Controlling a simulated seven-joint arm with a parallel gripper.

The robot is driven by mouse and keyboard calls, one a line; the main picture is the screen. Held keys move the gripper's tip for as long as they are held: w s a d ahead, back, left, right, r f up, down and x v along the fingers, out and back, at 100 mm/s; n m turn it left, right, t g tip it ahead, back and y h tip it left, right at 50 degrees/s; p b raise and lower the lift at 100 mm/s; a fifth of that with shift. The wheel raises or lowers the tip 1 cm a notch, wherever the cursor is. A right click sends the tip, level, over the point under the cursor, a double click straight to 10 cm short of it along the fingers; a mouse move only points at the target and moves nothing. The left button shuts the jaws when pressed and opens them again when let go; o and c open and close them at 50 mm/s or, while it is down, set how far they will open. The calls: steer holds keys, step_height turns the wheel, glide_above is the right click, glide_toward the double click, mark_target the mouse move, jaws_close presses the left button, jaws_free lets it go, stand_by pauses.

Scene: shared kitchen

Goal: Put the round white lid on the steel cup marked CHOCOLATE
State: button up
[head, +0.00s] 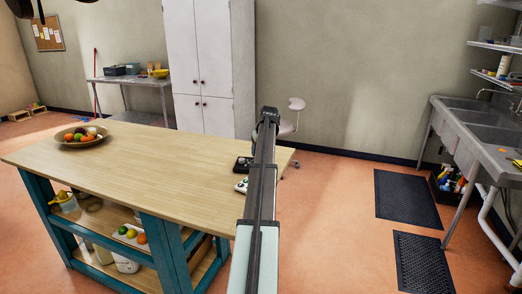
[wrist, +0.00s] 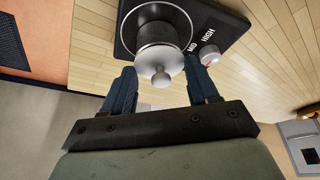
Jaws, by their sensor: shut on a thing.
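In the wrist view a round, pale lid (wrist: 160,60) with a small knob sits between the two dark blue fingers of my gripper (wrist: 163,77). The gripper is shut on it. Just beyond the lid is a round steel vessel (wrist: 157,14) on a black panel marked MID and HIGH. The lid overlaps it in this view; I cannot tell whether they touch. No CHOCOLATE marking is readable on the steel vessel. In the head view my arm hides the gripper and the lid.
The black panel (wrist: 216,12) carries a pale dial (wrist: 208,55). In the head view small dark and white items lie at the right end of the wooden table (head: 150,160), beside my arm. A fruit bowl (head: 68,141) stands at the table's far left. The middle is clear.

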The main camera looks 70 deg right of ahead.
steer(key=shift+f, duration=0.2)
steer(key=o, duration=0.7)
steer(key=shift+o, duration=0.2)
steer(key=shift+r, duration=0.1)
steer(key=v, duration=1)
steer(key=shift+s+r, duration=0.15)
steer(key=shift+r, duration=0.15)
steer(key=shift+a, duration=0.15)
stand_by(0.4)
